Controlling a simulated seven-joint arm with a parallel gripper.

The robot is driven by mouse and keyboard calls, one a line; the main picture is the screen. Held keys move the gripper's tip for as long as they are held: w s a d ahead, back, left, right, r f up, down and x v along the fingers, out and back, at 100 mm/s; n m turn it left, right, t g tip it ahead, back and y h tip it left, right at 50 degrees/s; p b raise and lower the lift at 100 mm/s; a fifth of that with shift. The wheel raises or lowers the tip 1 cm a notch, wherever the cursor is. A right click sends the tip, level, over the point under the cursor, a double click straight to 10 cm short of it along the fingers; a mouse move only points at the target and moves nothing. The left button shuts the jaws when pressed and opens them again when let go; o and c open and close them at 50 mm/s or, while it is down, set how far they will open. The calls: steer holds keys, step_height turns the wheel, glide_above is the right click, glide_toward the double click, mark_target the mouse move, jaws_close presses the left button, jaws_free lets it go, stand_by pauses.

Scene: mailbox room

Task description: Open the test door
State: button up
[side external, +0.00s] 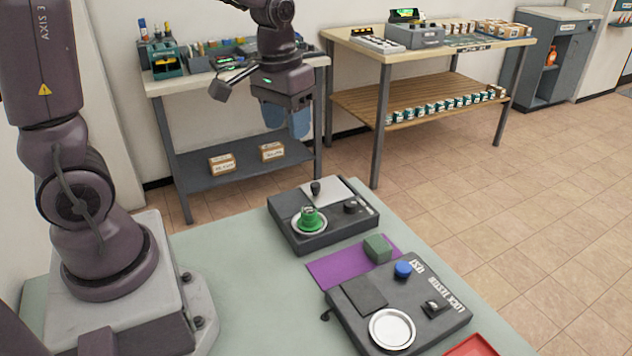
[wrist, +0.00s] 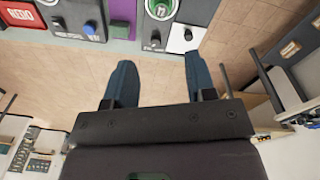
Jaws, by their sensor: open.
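The lock tester (side external: 432,285) is a dark box on the green table, marked "TEST" and "LOCK TESTER". It carries a dark square panel (side external: 363,293), perhaps the test door, lying flat. It also has a blue knob (side external: 403,269), a black switch (side external: 436,308) and a white round dish (side external: 392,328). A small dark knob (side external: 325,316) sticks out at its left side. In the wrist view the lock tester (wrist: 73,17) is at the top left, partly cut off. My gripper (side external: 286,127) is open and empty, high up and well away from it; its two blue fingers (wrist: 158,60) are spread.
A second dark device (side external: 340,231) holds a green part (side external: 309,219) on a dish. Between the devices lie a purple mat (side external: 335,267) and a grey-green block (side external: 378,248). Workbenches stand behind.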

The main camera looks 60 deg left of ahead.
mark_target(315, 184)
steer(key=w+a+f+n, duration=0.5)
steer(key=w+a+f, duration=0.4)
steer(key=w, duration=0.1)
steer(key=shift+g, duration=0.4)
steer(key=f, duration=1.2)
steer(key=shift+s+d+f, duration=0.15)
steer(key=shift+d, duration=0.05)
jaws_close()
